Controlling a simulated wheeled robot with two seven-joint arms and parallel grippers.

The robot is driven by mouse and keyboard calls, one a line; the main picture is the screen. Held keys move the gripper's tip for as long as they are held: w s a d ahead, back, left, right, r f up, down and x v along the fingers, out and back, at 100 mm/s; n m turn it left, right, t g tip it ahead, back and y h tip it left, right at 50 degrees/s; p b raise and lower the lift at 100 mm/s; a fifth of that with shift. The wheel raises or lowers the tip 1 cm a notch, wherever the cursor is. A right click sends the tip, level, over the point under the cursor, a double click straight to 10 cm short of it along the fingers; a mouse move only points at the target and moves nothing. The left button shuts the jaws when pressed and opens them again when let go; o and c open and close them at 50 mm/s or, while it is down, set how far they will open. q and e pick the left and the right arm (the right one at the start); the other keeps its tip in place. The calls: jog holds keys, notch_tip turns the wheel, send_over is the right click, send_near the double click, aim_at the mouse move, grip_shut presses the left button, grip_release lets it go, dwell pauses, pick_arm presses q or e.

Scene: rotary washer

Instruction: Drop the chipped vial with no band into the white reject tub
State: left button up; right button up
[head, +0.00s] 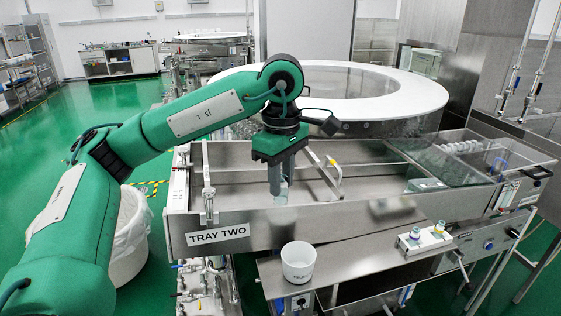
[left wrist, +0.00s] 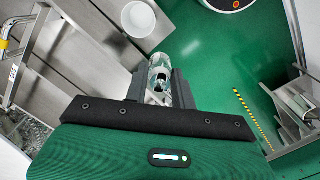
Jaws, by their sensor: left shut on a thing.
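My left gripper (head: 279,182) points down over the steel tray marked TRAY TWO (head: 300,222), near its front wall. It is shut on a clear glass vial (left wrist: 160,76), which shows between the fingers in the left wrist view with a dark jagged patch on its side and no coloured band that I can see. In the head view only a pale bit of the vial (head: 281,197) shows below the fingertips. The white reject tub (head: 298,264) stands on the lower steel shelf, in front of the tray and slightly right of the gripper. It also shows in the left wrist view (left wrist: 138,18). My right gripper is out of view.
A small white block with blue-topped items (head: 425,238) sits right of the tub. The tray's front wall (head: 340,222) stands between gripper and tub. A metal bracket with a yellow tip (head: 333,175) is right of the gripper. A large white rotary ring (head: 400,95) lies behind.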

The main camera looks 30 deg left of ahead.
pick_arm(q)
jog(key=s+d+f+m, duration=0.3)
jog(key=f+m, duration=0.3)
jog(key=f, duration=0.8)
jog(key=s+d+f+m, duration=0.2)
jog(key=f+m, duration=0.3)
jog(key=f, duration=0.9)
jog(key=s+d+f+m, duration=0.3)
jog(key=d+f+m, duration=0.2)
jog(key=f, duration=0.9)
jog(key=shift+s+m, duration=0.35)
jog(key=shift+m, duration=0.45)
jog(key=shift+a, duration=0.1)
